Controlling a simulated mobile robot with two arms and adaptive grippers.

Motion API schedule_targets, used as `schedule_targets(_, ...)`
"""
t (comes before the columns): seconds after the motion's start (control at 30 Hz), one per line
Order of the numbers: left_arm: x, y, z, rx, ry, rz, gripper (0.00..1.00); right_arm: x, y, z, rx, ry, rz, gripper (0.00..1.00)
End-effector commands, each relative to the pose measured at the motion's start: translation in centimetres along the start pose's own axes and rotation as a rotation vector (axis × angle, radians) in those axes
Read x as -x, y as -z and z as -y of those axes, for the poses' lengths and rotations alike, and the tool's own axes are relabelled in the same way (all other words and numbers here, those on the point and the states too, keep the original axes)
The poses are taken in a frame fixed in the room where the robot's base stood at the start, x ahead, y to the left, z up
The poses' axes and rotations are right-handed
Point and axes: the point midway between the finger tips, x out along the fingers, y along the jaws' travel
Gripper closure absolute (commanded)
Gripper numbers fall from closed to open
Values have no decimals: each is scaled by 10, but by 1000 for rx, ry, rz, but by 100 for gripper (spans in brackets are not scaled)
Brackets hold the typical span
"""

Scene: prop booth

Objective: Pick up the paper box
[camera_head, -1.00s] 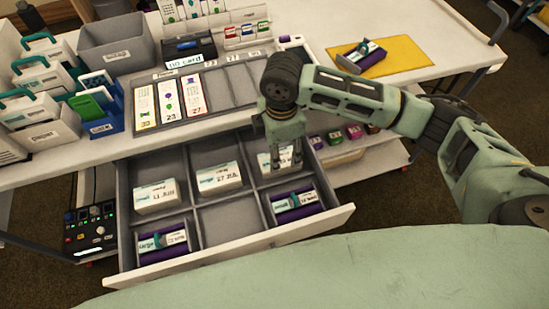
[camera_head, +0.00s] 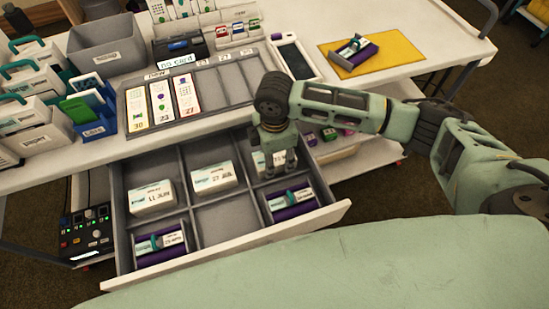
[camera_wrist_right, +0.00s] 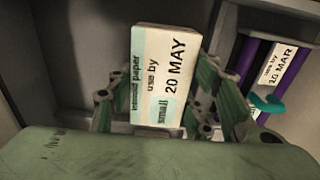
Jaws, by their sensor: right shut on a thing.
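The paper box (camera_wrist_right: 165,75) is a small white and pale green box, printed "paper", "use by 20 MAY" and "small" in the right wrist view. In the head view it shows in the back right compartment of the open drawer (camera_head: 240,236), partly hidden by my right gripper (camera_head: 273,160). That gripper points down over the compartment. In the right wrist view its fingers (camera_wrist_right: 160,103) are on either side of the box, shut on it. Whether the box is clear of the compartment floor I cannot tell. My left gripper is not in view.
Other white boxes (camera_head: 152,199) (camera_head: 214,178) stand in the back left and middle compartments. Purple-ended packs (camera_head: 160,243) (camera_head: 292,202) lie in the front left and right ones; front middle is empty. A card tray (camera_head: 196,96), grey bin (camera_head: 107,46) and yellow mat (camera_head: 395,52) are on the table.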

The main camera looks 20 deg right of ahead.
Motion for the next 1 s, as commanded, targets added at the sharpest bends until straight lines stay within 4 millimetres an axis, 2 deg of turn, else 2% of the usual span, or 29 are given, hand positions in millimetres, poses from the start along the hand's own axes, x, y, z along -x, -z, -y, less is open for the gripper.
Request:
schedule_targets(0.27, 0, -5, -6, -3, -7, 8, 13, 9, 0, -1, 0, -3, -1, 63)
schedule_targets(0.37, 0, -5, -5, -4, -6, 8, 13, 20, 0, -1, 0, -4, -2, 63)
schedule_targets(0.5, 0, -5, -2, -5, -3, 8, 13, 45, 0, -2, 0, -4, -2, 63)
schedule_targets(0.7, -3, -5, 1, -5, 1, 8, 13, 68, -47, -3, -5, -2, 2, 63)
schedule_targets(1.0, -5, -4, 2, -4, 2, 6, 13, 99, -97, -5, -3, -3, 1, 63)
